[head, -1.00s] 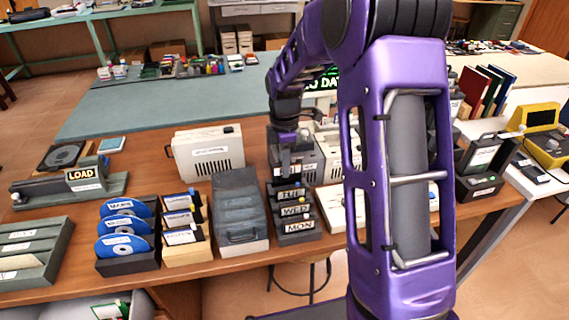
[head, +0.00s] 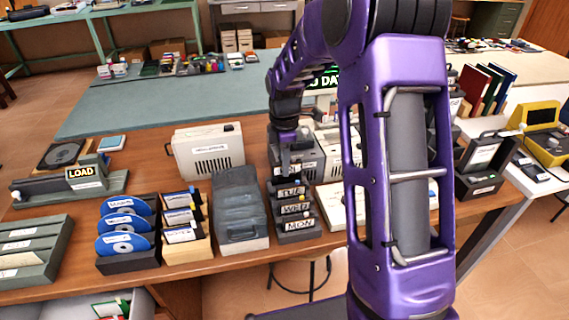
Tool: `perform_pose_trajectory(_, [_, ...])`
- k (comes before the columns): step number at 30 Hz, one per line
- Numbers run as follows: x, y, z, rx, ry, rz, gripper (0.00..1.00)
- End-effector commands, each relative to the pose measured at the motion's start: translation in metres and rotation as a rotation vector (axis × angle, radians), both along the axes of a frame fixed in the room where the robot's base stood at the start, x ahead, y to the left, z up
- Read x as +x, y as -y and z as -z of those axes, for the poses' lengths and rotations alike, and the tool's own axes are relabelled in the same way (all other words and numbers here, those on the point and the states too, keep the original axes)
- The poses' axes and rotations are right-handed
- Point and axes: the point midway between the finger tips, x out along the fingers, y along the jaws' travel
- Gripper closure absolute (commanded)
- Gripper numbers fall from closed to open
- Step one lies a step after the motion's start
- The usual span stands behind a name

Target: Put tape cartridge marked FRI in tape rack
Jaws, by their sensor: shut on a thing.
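The dark tape rack (head: 283,236) stands on the wooden bench, left of my arm. It holds dark cartridges with white labels, stepped front to back: MON (head: 300,224), WED (head: 296,209) and one behind that seems to read TUE or THU (head: 291,192). My gripper (head: 287,170) points down at the back end of the rack, shut on a dark cartridge. A small part of a pale label (head: 279,171) shows by the fingers; it looks like the FRI cartridge. The fingers hide most of it, and I cannot tell whether it is fully seated.
A grey lidded box (head: 240,205) stands close left of the rack. A beige device (head: 208,150) is behind left, and a grey device (head: 308,160) is close behind the gripper. Disc and card holders stand further left. My arm hides much of the right side.

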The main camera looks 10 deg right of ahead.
Motion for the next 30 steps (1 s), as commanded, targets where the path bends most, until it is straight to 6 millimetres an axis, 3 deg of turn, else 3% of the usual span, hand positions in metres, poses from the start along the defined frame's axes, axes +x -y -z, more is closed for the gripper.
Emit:
perform_pose_trajectory(21, [0.0, 0.0, 0.025, 0.0, 0.0, 0.0, 1.0])
perform_pose_trajectory(30, [0.0, 0.0, 0.026, 0.0, 0.001, 0.0, 1.0])
